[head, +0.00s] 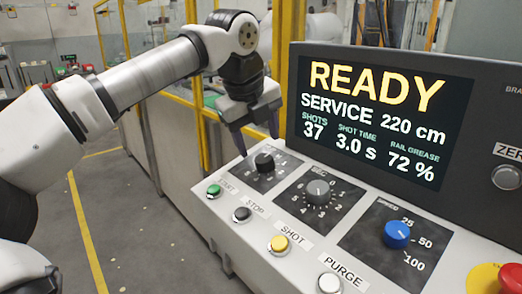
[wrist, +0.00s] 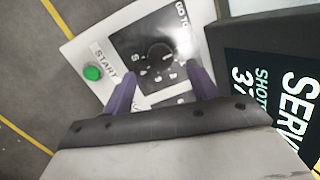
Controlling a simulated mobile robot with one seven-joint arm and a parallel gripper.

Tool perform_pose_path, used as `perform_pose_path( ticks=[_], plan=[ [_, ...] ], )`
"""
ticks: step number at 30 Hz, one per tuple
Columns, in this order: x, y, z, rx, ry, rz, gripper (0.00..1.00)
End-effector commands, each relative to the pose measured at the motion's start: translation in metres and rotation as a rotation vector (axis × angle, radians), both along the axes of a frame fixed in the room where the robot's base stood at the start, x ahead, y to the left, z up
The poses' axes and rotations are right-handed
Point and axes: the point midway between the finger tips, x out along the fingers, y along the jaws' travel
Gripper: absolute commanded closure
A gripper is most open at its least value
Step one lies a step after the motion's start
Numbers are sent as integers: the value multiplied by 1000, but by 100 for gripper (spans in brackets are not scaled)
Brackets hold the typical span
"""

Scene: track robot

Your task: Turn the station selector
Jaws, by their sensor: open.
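The station selector is a black round knob (head: 264,161) on a dark square plate at the left end of the sloping control panel. In the wrist view the knob (wrist: 160,54) shows between and just ahead of my fingertips, with letters around it and "GO TO" at the plate's edge. My gripper (head: 256,143) is open, its purple fingers pointing down above the selector. In the wrist view my gripper (wrist: 161,74) has its fingers apart with nothing between them. I cannot tell whether a finger touches the knob.
A screen (head: 381,117) behind the panel reads READY, SERVICE 220 cm. A grey SEC knob (head: 318,192) and blue speed knob (head: 397,234) lie to the right. Green (head: 214,190), black (head: 242,214) and yellow (head: 279,245) buttons line the front. A red button (head: 511,278) is at right.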

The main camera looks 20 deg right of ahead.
Motion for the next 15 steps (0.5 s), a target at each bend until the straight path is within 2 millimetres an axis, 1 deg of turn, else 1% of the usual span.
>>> perform_pose_path(
  ticks=[1,6,10,15],
  plan=[
    [-3,3,13,-3,-2,0,41],
    [-11,13,49,-2,0,0,41],
    [-16,19,68,-2,0,0,41],
    [-20,23,80,0,1,-1,41]
  ],
)
